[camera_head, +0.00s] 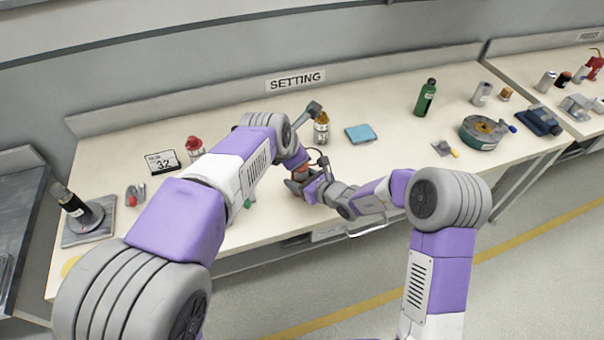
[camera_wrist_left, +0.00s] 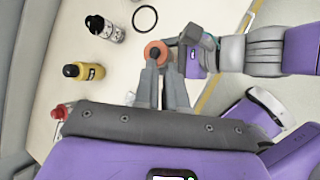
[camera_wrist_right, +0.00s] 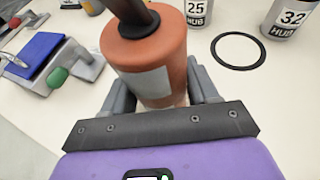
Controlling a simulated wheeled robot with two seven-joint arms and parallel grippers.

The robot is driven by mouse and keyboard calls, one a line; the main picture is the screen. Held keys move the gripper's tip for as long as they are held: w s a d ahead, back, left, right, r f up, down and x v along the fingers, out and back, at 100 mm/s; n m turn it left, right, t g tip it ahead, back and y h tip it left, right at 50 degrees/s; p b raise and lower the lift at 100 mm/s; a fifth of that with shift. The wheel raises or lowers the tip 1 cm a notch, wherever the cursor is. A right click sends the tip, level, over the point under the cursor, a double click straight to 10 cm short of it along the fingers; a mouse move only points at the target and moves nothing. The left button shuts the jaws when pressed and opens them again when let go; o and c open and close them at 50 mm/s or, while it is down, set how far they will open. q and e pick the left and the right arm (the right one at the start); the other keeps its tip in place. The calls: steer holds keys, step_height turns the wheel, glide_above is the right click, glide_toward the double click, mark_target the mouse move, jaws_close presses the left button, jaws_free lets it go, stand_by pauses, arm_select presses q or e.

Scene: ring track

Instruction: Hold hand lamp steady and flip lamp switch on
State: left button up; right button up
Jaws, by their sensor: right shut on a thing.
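The hand lamp (camera_wrist_right: 150,55) is an orange-brown cylinder with a pale patch on its side and a dark stem on top. In the right wrist view it is between the fingers of my right gripper (camera_wrist_right: 165,90), which is shut on it. In the left wrist view the lamp shows as an orange disc (camera_wrist_left: 155,52) with a dark centre. My left gripper's fingers (camera_wrist_left: 163,70) are close together right beside it; whether they touch it is unclear. In the head view both grippers meet over the front of the table, with my right gripper (camera_head: 303,184) partly hidden.
A yellow bottle (camera_wrist_left: 80,71), a black-and-white bottle (camera_wrist_left: 103,28) and a black ring (camera_wrist_left: 144,18) are near the lamp. A blue pad (camera_head: 361,133) and a green bottle (camera_head: 426,98) stand farther right. A blue-topped device (camera_wrist_right: 45,55) lies left of the lamp in the right wrist view.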

arm_select(q)
steer(key=d+n+t+h, duration=0.1)
steer(key=d, duration=0.2)
steer(key=d+n+t+h, duration=0.1)
steer(key=d, duration=0.2)
steer(key=w+d+n+t, duration=0.1)
steer(key=d+n+t, duration=0.1)
steer(key=d, duration=0.2)
steer(key=shift+w+r+h, duration=0.1)
steer(key=shift+r+h, duration=0.15)
steer(key=shift+h, duration=0.15)
jaws_close()
steer(key=s+a+f+n+t+y, duration=0.2)
steer(key=s+a+f+n+y, duration=0.3)
steer(key=s+n+y, duration=0.3)
steer(key=f+n+y, duration=0.1)
steer(key=n, duration=0.2)
steer(key=shift+a, duration=0.2)
steer(key=shift+w, duration=0.1)
steer(key=x, duration=1)
steer(key=shift+a+r, duration=0.1)
steer(key=shift+r, duration=0.1)
